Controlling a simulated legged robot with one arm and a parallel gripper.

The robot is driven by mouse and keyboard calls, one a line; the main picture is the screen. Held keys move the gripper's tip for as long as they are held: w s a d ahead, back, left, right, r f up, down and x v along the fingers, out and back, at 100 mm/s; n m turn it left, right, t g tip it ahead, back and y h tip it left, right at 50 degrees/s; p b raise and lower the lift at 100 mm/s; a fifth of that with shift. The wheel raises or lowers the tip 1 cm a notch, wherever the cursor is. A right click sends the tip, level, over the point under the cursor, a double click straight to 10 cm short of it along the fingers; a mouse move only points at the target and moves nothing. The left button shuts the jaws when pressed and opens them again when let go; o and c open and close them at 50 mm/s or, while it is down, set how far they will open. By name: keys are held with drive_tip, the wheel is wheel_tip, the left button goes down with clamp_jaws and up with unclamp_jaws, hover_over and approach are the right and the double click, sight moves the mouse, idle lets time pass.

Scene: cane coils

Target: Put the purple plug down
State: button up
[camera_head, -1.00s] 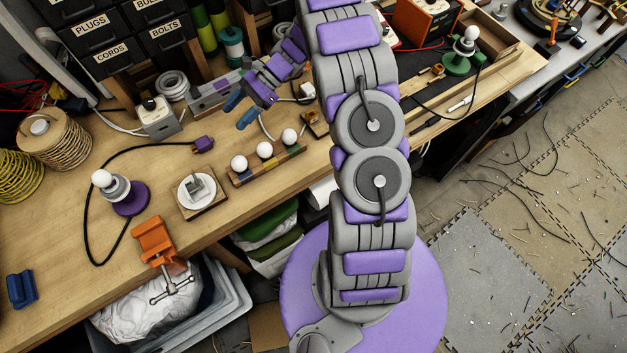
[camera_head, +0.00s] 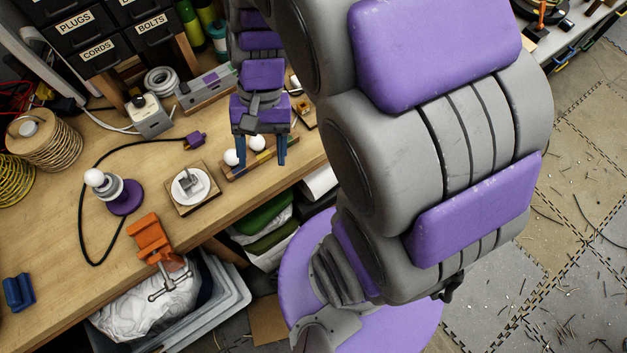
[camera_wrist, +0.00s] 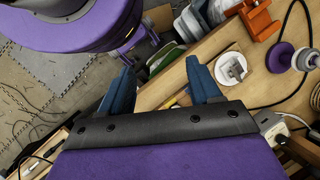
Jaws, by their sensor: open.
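The purple plug (camera_head: 195,140) lies on the wooden bench, left of my gripper and apart from it. Its black cord (camera_head: 103,150) loops to the lamp with a round purple base (camera_head: 125,198) and a white bulb. My gripper (camera_head: 260,160) is open and empty, its blue fingers pointing down over the row of white bulbs. In the wrist view, my gripper's fingers (camera_wrist: 161,62) are spread with nothing held between them. I cannot make out the plug in that view; the lamp base (camera_wrist: 282,56) shows at the right.
A white round socket on a wooden board (camera_head: 191,187) and an orange clamp (camera_head: 150,238) sit near the bench's front edge. A white-topped outlet box (camera_head: 149,115) stands behind the plug. A blue block (camera_head: 18,292) lies at the left. Bare bench surrounds the plug.

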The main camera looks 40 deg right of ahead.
drive_tip(key=s+d+n+h, duration=0.1)
drive_tip(key=s+n, duration=0.1)
drive_tip(key=s, duration=0.4)
drive_tip(key=s+d+r+n+t+h, duration=0.1)
drive_tip(key=s+d+n+h, duration=0.1)
drive_tip(key=s, duration=0.3)
drive_tip(key=shift+s+d+r+n+h, duration=0.15)
drive_tip(key=shift+s+d+n+h, duration=0.15)
drive_tip(key=shift+n, duration=0.4)
drive_tip(key=shift+a, duration=0.1)
